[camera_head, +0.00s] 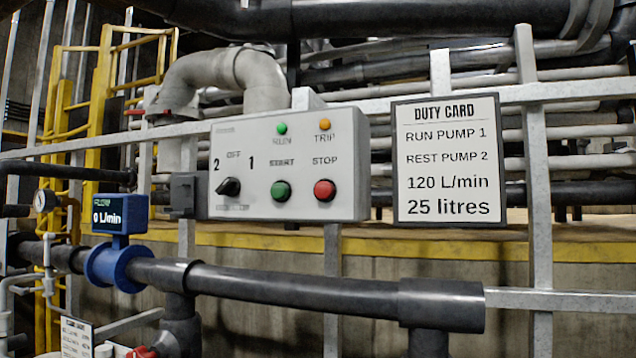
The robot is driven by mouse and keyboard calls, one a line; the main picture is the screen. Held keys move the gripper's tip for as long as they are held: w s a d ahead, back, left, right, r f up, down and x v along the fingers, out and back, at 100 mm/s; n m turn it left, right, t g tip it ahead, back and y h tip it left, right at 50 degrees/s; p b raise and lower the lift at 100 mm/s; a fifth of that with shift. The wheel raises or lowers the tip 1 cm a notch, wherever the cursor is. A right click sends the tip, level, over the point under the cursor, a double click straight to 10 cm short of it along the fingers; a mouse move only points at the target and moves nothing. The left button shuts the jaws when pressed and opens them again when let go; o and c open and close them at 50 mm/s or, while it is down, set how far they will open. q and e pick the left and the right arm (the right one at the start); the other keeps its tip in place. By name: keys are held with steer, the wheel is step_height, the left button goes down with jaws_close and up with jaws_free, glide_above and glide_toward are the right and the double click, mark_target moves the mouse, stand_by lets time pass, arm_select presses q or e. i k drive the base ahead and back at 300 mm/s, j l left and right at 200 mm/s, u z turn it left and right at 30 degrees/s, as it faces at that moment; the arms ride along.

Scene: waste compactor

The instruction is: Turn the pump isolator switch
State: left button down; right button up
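A light grey control panel (345,140) is mounted on the rails at centre. Its black rotary switch (229,187) sits under the markings 2, OFF and 1. I cannot tell for sure which marking it points to. A small dark grey box (185,195) is against the panel's left side; its face is unclear. No readable label names a pump isolator switch. The panel also has a green START button (281,191), a red STOP button (325,190), a green RUN lamp (282,128) and an orange TRIP lamp (325,124). Neither gripper is in view.
A duty card (448,160) reads run pump 1, rest pump 2, 120 L/min, 25 litres. A blue flow meter (120,214) reads 0 L/min on a dark pipe (300,290) crossing below the panel. A red handle (141,352) shows at the bottom edge.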

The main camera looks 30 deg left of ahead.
mark_target(231, 186)
steer(key=u, duration=1.5)
steer(key=i+j+z, duration=0.1)
steer(key=j+z, duration=0.3)
steer(key=j, duration=0.75)
